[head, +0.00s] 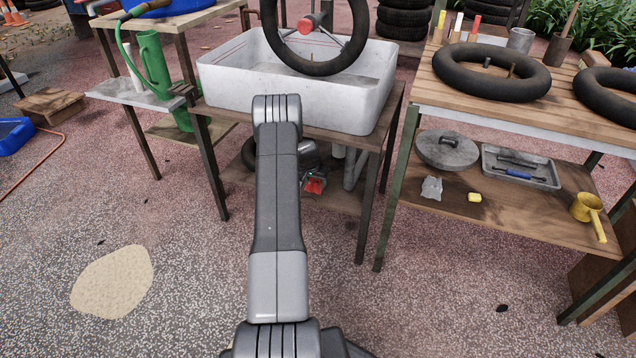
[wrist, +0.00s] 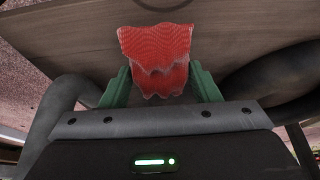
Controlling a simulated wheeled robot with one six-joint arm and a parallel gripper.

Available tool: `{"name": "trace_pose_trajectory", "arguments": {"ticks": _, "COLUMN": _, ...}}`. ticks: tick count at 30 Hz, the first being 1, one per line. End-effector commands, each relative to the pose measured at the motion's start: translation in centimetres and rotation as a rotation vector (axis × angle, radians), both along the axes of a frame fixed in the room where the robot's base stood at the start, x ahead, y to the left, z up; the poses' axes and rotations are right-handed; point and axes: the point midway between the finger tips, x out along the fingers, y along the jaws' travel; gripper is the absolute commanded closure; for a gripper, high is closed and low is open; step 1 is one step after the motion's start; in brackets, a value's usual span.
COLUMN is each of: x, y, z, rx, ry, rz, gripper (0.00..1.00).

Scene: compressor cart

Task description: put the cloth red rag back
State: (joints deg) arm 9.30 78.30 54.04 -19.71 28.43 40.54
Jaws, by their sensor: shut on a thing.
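The red cloth rag (head: 314,186) shows in the head view under the white sink, just above the sink table's lower wooden shelf. In the wrist view the rag (wrist: 157,50) is bunched between the green fingers of my gripper (wrist: 161,86). My gripper (head: 313,178) is shut on it, one finger on each side. In the head view my arm hides part of the gripper. A wooden surface (wrist: 85,40) lies beyond the rag in the wrist view; I cannot tell whether the rag touches it.
The white sink (head: 300,95) stands over the arm's reach, with a black tyre (head: 352,50) above it. Table legs (head: 366,220) and a grey pipe (head: 353,170) stand close to the gripper. The right bench's lower shelf (head: 510,222) holds a lid, a tray and a yellow mug.

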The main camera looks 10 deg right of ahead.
Motion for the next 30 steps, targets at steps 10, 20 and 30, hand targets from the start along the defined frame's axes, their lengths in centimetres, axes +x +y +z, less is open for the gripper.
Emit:
{"name": "trace_pose_trajectory", "arguments": {"ticks": 10, "x": 2.2, "y": -1.4, "z": -0.3, "rx": 0.002, "ry": -0.002, "rz": -0.001, "gripper": 0.62}}
{"name": "trace_pose_trajectory", "arguments": {"ticks": 20, "x": 1.9, "y": -1.3, "z": -3.0, "rx": 0.001, "ry": 0.0, "rz": 0.0, "gripper": 0.62}}
{"name": "trace_pose_trajectory", "arguments": {"ticks": 30, "x": 1.9, "y": -1.3, "z": -3.1, "rx": 0.001, "ry": 0.001, "rz": 0.0, "gripper": 0.62}}
